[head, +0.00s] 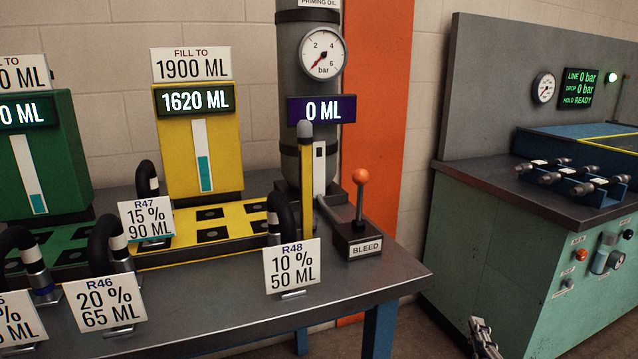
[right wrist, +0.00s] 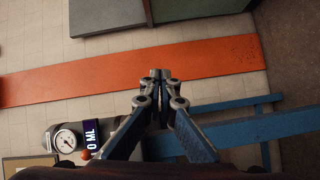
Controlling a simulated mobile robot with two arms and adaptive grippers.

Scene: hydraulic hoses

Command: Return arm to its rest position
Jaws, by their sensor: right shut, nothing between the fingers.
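My right gripper (head: 484,335) shows at the bottom edge of the head view, right of the bench's front right corner and apart from it. In the right wrist view its fingertips (right wrist: 160,75) are together with nothing between them. The rest of my right arm is hidden in the head view. My left gripper is not in view.
The grey bench (head: 215,310) holds several black hoses, tags such as R48 (head: 292,268), a yellow station (head: 195,150) reading 1620 ML and a BLEED lever (head: 361,205). A green cabinet (head: 490,250) stands at right. Floor between them looks clear.

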